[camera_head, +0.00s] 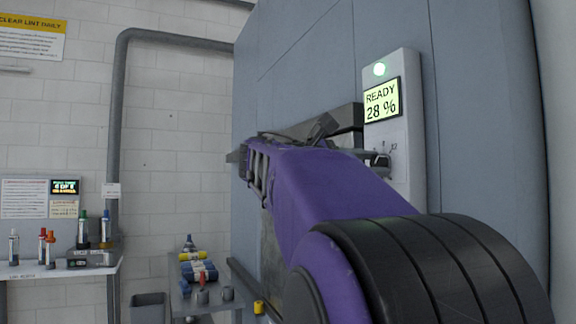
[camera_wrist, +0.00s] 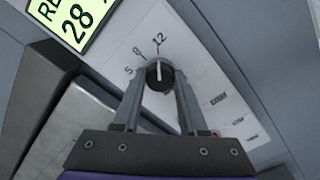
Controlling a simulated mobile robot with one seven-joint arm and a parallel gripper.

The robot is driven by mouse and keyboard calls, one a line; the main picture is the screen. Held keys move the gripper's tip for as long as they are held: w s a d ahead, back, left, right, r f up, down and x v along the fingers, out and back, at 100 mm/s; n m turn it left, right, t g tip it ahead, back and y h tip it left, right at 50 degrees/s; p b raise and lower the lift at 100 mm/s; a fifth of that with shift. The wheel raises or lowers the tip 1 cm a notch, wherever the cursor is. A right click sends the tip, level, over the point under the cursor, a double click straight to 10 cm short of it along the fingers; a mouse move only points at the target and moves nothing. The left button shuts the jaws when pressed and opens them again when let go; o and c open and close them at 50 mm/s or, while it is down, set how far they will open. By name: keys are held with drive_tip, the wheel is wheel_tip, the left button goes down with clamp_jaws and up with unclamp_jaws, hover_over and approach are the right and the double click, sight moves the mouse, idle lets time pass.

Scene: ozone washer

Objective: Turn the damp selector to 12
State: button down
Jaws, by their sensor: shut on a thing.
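The damp selector (camera_wrist: 160,72) is a small round dark knob on a pale panel, with the marks 5, 8 and 12 around its upper left. My gripper (camera_wrist: 160,80) is shut on the knob, one finger on each side. The knob's white line points nearly straight up in the wrist view, roughly toward the 12. In the head view my gripper (camera_head: 377,161) reaches the control panel (camera_head: 402,185), and my arm hides part of the panel; the knob is hard to make out there.
A grey handle-like bar (camera_head: 347,118) sticks out left of the panel. A cart with bottles (camera_head: 200,272) and a shelf (camera_head: 60,268) stand at lower left.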

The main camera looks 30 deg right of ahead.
drive_tip(key=shift+c, duration=2.2)
unclamp_jaws()
drive_tip(key=w+a+p, duration=0.1)
drive_tip(key=a, duration=1.6)
drive_tip(key=shift+w+a, duration=0.2)
drive_tip(key=shift+w, duration=0.15)
drive_tip(key=shift+f, duration=0.1)
